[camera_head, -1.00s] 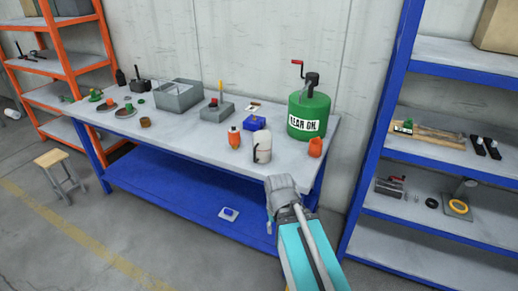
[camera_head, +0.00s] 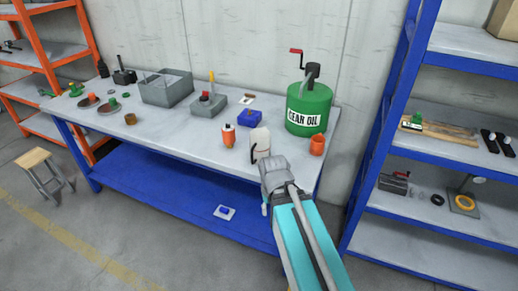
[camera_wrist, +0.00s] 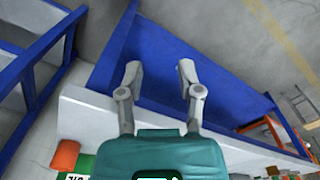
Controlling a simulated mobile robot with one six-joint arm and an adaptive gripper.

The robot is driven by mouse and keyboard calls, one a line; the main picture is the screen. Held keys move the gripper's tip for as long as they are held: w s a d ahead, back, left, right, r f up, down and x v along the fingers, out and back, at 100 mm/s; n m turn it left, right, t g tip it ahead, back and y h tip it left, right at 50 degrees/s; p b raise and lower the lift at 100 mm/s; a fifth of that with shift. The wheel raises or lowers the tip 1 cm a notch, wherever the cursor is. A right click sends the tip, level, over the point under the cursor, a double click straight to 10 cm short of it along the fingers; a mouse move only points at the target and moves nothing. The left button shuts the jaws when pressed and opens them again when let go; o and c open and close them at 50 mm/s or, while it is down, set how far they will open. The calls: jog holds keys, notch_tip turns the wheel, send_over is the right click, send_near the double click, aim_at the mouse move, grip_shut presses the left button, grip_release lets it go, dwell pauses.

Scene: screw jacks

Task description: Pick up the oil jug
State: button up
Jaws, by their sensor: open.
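The oil jug is most likely the white jug (camera_head: 260,141) with a dark handle, upright near the front edge of the workbench in the head view. I cannot make it out in the wrist view. My gripper (camera_wrist: 160,70) is open and empty in the wrist view, its two grey fingers apart over the bench's front side and blue lower shelf. In the head view my wrist overlaps the jug's lower part, and my fingers are mostly hidden. I cannot see any contact with the jug.
On the workbench (camera_head: 185,135), an orange bottle (camera_head: 228,136) stands left of the jug. A green gear oil drum (camera_head: 308,110) and an orange container (camera_head: 317,144) stand to its right. A blue box (camera_head: 249,117) is behind. Blue shelving (camera_head: 440,145) stands at the right.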

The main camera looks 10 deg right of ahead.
jog(key=w+a+r+m+t+h, duration=0.1)
jog(key=w+r+m+t+h, duration=0.15)
jog(key=w, duration=0.55)
jog(key=w+r+m+t+h, duration=0.15)
jog(key=w+m+h, duration=0.25)
jog(key=w, duration=0.4)
jog(key=w+a+r+m+t+h, duration=0.3)
jog(key=w+a+r+t, duration=0.2)
jog(key=w, duration=0.6)
notch_tip(320, 180, up, 3)
jog(key=a, duration=0.2)
jog(key=shift+w+a+h+p, duration=0.25)
jog(key=shift+a+h+p, duration=0.1)
jog(key=b+x, duration=0.3)
jog(key=x, duration=0.5)
jog(key=shift+d, duration=0.2)
jog(key=shift+w+f, duration=0.1)
jog(key=shift+w, duration=0.05)
